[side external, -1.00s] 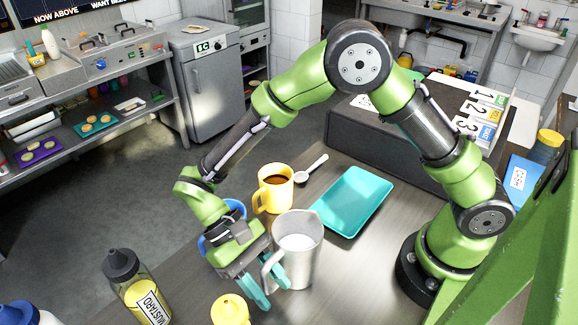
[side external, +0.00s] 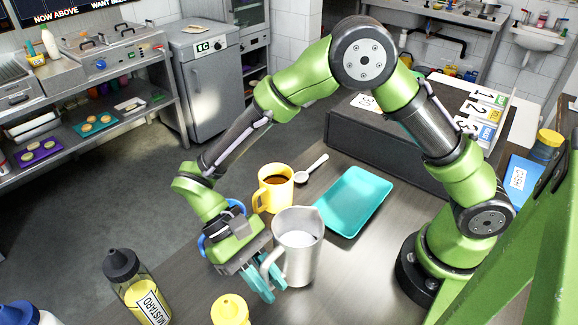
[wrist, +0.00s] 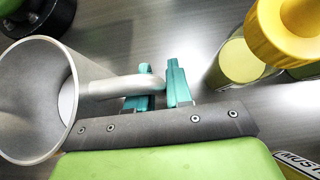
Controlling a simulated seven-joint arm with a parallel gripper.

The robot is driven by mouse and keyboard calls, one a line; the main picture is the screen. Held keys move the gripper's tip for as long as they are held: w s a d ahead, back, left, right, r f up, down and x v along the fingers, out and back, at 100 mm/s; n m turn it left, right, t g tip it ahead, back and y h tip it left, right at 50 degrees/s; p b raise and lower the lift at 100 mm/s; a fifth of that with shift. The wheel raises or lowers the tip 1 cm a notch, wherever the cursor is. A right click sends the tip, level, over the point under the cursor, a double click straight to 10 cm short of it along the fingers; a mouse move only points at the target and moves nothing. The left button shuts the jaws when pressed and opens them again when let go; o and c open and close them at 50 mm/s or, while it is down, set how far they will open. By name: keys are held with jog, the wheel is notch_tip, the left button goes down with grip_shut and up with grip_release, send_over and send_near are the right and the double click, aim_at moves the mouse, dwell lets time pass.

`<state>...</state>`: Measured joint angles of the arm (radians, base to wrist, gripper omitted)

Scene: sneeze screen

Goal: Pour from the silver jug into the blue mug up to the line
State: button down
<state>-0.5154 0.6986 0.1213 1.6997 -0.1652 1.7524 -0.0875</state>
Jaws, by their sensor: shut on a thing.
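The silver jug (side external: 303,262) stands upright near the middle of the work surface in the side view, with white liquid inside. My gripper (side external: 267,282) has its teal fingers shut on the jug's handle (side external: 268,262). In the wrist view the jug (wrist: 28,100) is at the left, and the fingers (wrist: 159,88) close around its handle. The blue mug (side external: 238,206) is mostly hidden behind my gripper and wrist; only bits of its blue rim and handle show. Its line and contents are hidden. Whether the jug touches the table is hard to tell.
A yellow mug (side external: 266,197) of dark drink stands behind the jug, with a spoon (side external: 312,167) beyond. A teal tray (side external: 335,222) lies to the right. A mustard bottle (side external: 140,290) and a yellow-topped container (side external: 230,311) stand at the front left.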

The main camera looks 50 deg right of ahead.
aim_at(266, 268)
jog(key=shift+r, duration=2.05)
jog(key=shift+r, duration=0.2)
notch_tip(266, 268, up, 14)
jog(key=r, duration=0.1)
jog(key=w+d+m+t+y, duration=0.2)
jog(key=w+m+t+y, duration=0.45)
jog(key=w, duration=0.95)
jog(key=w+d+m+t+y, duration=0.1)
jog(key=w+m+t+y, duration=0.15)
jog(key=w+m, duration=1)
jog(key=w+f+n+t, duration=0.1)
jog(key=w+f+n, duration=0.2)
jog(key=f, duration=0.4)
jog(key=shift+w+d+y, duration=0.2)
jog(key=shift+w+y, duration=0.1)
jog(key=shift+w, duration=0.25)
